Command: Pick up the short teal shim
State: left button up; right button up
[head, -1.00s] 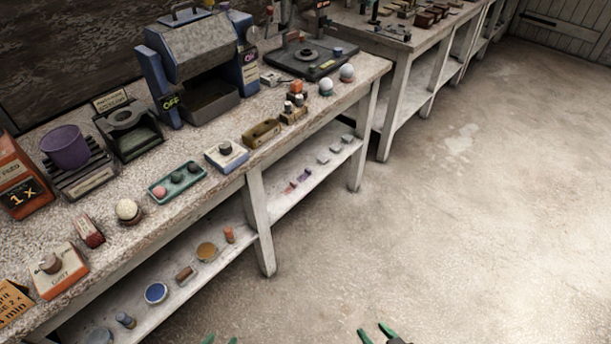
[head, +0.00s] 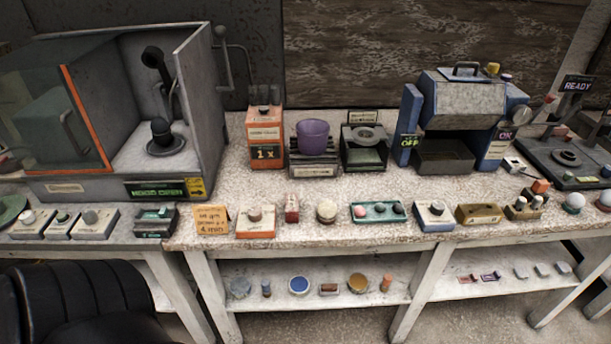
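I cannot make out a short teal shim for certain in the head view. A small dark box with teal on it (head: 155,220) stands at the front of the bench, left of the orange note card; its contents are too small to tell. A teal tray (head: 378,220) further right holds a pink ball and dark balls. Small flat reddish (head: 467,279) and purple (head: 490,276) pieces lie on the lower shelf at the right. Neither of my grippers is in view.
The bench top (head: 330,190) carries a grey cabinet (head: 185,60), a purple cup (head: 313,137) and a blue machine (head: 460,105). Lidded jars (head: 299,285) and small blocks sit on the lower shelf. A large black ribbed shape (head: 80,300) fills the lower left.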

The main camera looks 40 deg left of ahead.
aim_at(163, 213)
jog(key=u, duration=2.15)
